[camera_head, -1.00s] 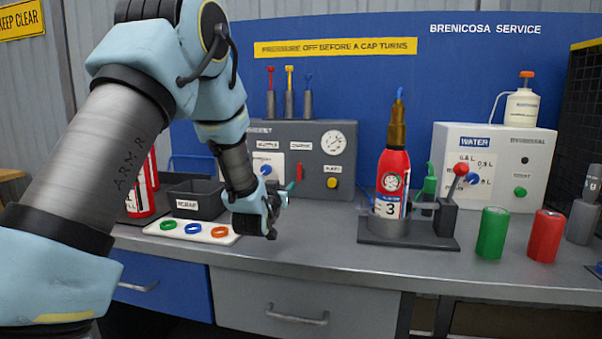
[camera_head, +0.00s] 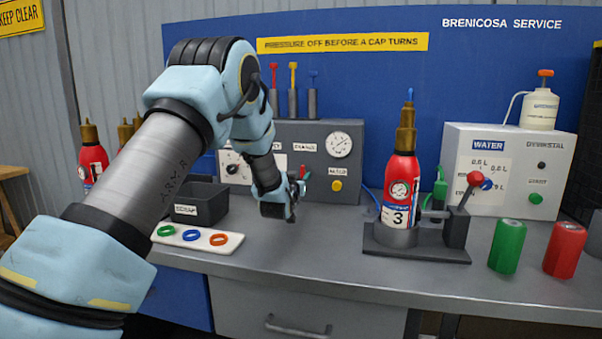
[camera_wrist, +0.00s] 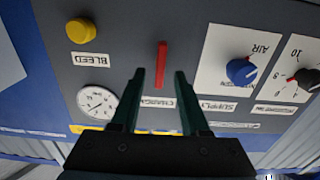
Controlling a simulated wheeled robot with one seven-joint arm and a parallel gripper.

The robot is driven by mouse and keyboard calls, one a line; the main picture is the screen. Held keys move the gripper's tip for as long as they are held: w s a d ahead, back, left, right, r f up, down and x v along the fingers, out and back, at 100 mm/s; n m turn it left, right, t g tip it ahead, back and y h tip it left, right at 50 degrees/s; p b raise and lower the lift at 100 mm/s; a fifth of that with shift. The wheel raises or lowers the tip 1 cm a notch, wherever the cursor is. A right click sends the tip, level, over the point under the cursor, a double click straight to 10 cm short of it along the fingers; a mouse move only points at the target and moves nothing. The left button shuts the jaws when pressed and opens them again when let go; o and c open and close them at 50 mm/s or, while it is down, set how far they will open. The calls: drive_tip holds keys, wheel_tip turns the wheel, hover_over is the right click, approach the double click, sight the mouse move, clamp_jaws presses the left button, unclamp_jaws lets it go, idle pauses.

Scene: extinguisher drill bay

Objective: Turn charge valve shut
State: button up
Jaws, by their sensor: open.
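The charge valve is a red lever handle (camera_wrist: 162,60) on the front of the dark grey panel (camera_wrist: 120,55), next to the label CHARGE, which appears upside down in the wrist view. The lever lies in line with my fingers there. My gripper (camera_wrist: 159,75) is open, with its two dark green fingers on either side of the lever's lower end. Contact with the lever cannot be made out. In the head view my gripper (camera_head: 300,186) is close to the panel front, and my forearm hides part of the panel.
The panel also carries a yellow BLEED button (camera_wrist: 81,31), a white gauge (camera_wrist: 97,102) and a blue AIR knob (camera_wrist: 241,71). Extinguisher 3 (camera_head: 399,190) stands in a holder to the right. A scrap bin (camera_head: 201,204) and a tray of rings (camera_head: 204,245) are at left.

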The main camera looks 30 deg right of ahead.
drive_tip(key=shift+x, duration=0.8)
drive_tip(key=shift+c, duration=0.2)
clamp_jaws()
